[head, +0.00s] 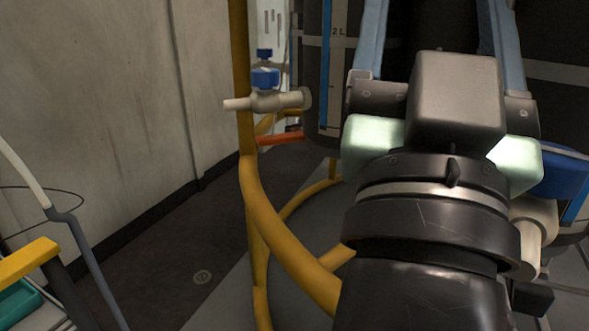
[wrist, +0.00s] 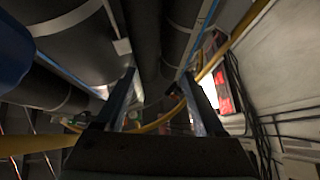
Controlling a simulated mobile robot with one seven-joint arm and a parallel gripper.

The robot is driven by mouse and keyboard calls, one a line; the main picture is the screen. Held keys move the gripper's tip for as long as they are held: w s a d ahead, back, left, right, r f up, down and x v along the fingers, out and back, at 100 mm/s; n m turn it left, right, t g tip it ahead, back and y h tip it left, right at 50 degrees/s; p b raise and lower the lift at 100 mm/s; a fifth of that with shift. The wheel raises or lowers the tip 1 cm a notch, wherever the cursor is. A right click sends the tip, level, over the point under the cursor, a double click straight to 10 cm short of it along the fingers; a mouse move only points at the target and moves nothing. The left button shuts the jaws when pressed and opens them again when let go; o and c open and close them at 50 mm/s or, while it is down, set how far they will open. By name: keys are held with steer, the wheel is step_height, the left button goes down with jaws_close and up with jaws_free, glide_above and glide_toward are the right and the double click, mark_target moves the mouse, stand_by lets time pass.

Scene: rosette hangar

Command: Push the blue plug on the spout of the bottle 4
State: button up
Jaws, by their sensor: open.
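My gripper (head: 435,25) is open in the head view, its two blue-grey fingers pointing away toward dark bottles, with nothing seen between them. In the wrist view my gripper (wrist: 158,85) also shows parted and empty fingers. A dark bottle (head: 318,110) with a blue scale strip and a "2 L" mark stands left of my gripper. A pale spout (head: 270,101) sticks out to the left from low on it, its tip bare. A blue part (head: 562,172) shows at right, partly behind my wrist, above a beige fitting (head: 535,228). I cannot tell which bottle is number 4 or identify the plug.
A yellow tube frame (head: 270,215) curves in front of the bottles. A grey wall (head: 100,90) stands at left, with open floor (head: 190,250) before it. Small blue items (head: 264,77) lie farther back. A yellow bar (head: 28,260) and green bin (head: 18,302) are at lower left.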

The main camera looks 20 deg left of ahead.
steer(key=w+a+f+g+y+p, duration=0.3)
steer(key=w+a+f+g+p, duration=0.4)
steer(key=w+a+p, duration=0.25)
steer(key=s+a+f+m+g+p, duration=0.1)
steer(key=a+f+g+p, duration=0.7)
steer(key=f, duration=0.4)
steer(key=s+f+g+h+p, duration=0.1)
steer(key=s+f+g+p, duration=0.2)
steer(key=s, duration=0.4)
steer(key=s+a+f+m+g+h+p, duration=0.1)
steer(key=s+f+g+p, duration=0.3)
steer(key=s, duration=0.3)
steer(key=s+a+f+g+h+p, duration=0.1)
steer(key=s+f+g+h+p, duration=0.1)
steer(key=s+f+p, duration=0.3)
steer(key=s+f+g, duration=0.1)
steer(key=s, duration=0.1)
steer(key=shift+s+a+g+p, duration=0.25)
steer(key=shift+s+g+p, duration=0.05)
steer(key=shift+s+g, duration=0.1)
steer(key=shift+f, duration=0.2)
step_height(320, 180, down, 8)
steer(key=shift+r+b, duration=0.2)
steer(key=shift+b, duration=0.4)
